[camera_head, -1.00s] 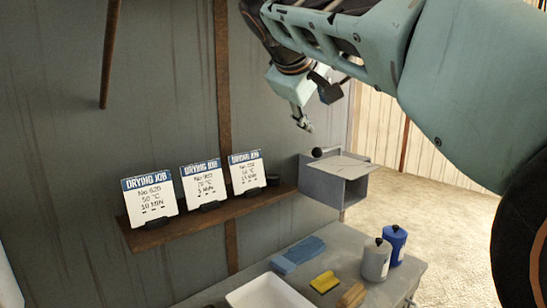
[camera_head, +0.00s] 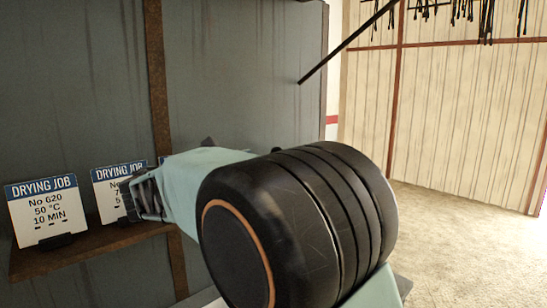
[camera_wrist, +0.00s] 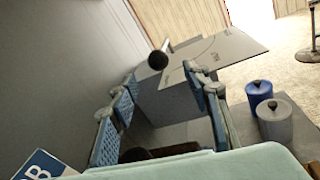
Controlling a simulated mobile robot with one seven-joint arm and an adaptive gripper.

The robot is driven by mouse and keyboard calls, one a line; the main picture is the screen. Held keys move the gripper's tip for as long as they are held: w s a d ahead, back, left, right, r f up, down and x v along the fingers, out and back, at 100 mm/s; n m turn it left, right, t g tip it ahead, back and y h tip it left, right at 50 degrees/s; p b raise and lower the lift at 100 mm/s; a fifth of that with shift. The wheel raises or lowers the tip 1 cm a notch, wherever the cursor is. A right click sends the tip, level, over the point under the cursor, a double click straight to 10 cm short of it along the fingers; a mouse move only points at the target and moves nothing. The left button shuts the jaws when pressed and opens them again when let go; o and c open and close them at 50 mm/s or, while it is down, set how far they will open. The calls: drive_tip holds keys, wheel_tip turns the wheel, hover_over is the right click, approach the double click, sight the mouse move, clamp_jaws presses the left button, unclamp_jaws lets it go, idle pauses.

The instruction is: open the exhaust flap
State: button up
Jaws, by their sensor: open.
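In the wrist view a grey box (camera_wrist: 180,103) stands against the wall, with a flat plate (camera_wrist: 225,52) on top that bears arc markings. A round black knob (camera_wrist: 158,60) sits at the box's wall-side edge, just beyond my fingertips. My gripper (camera_wrist: 162,82) is open, its blue-padded fingers apart on either side of the view of the box. The knob appears between the fingertips but not gripped. I cannot tell which part is the exhaust flap itself.
Drying job cards (camera_head: 42,208) stand on a brown wall shelf (camera_head: 85,251). A dark rod (camera_head: 345,45) crosses the upper head view. Open floor (camera_head: 450,225) lies to the right.

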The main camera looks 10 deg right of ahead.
drive_tip(key=p+x, duration=0.1)
drive_tip(key=x, duration=0.9)
drive_tip(key=shift+w+d, duration=0.15)
drive_tip(key=shift+w, duration=0.25)
drive_tip(key=shift+f, duration=0.1)
clamp_jaws()
